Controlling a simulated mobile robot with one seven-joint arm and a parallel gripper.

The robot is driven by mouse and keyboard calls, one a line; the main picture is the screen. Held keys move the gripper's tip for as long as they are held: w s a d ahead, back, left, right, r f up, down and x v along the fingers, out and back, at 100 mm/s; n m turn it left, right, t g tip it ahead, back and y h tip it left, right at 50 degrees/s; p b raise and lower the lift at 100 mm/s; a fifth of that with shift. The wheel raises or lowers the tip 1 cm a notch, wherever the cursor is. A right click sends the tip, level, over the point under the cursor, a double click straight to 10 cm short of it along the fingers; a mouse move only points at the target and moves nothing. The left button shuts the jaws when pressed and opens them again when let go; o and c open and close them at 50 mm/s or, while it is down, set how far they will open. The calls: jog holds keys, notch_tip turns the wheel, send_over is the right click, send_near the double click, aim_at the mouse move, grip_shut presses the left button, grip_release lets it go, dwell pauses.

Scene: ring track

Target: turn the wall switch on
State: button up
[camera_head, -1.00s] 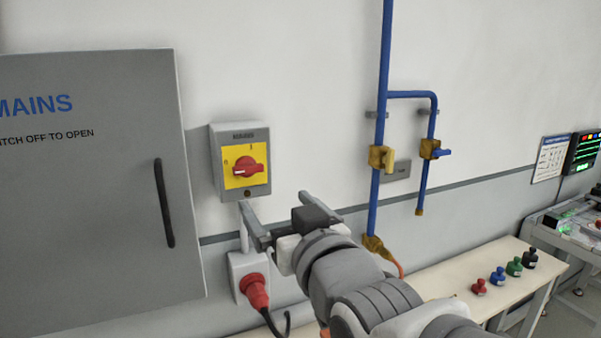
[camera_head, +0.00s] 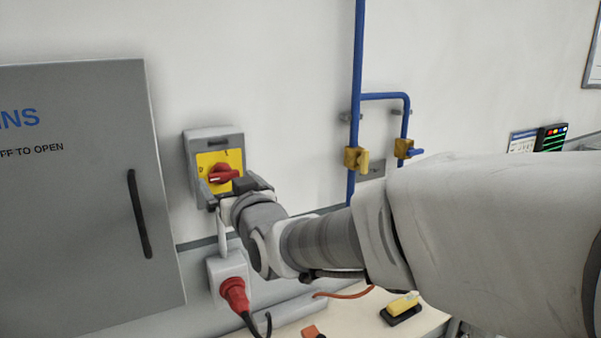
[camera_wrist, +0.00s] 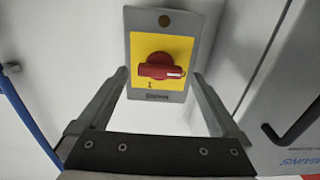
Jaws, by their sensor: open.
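The wall switch (camera_head: 214,142) is a grey box with a yellow plate and a red rotary knob (camera_head: 221,174). The knob lies sideways, its white mark toward the 0 at left in the head view. The wrist view is upside down and shows the same knob (camera_wrist: 160,67) with the white mark at right. My gripper (camera_head: 229,187) is open in front of the switch. In the wrist view its fingers (camera_wrist: 160,76) stand wide apart on either side of the knob, with nothing between them held. I cannot tell how far the fingertips are from the plate.
A grey MAINS cabinet (camera_head: 80,220) with a black handle stands left of the switch. A socket with a red plug (camera_head: 234,293) is below it. Blue pipes (camera_head: 357,80) with yellow valves run up the wall at right. A pale bench (camera_head: 350,315) is below my arm.

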jog(key=shift+x, duration=1.1)
jog(key=shift+c, duration=0.2)
jog(key=c, duration=1.3)
jog(key=shift+o, duration=0.2)
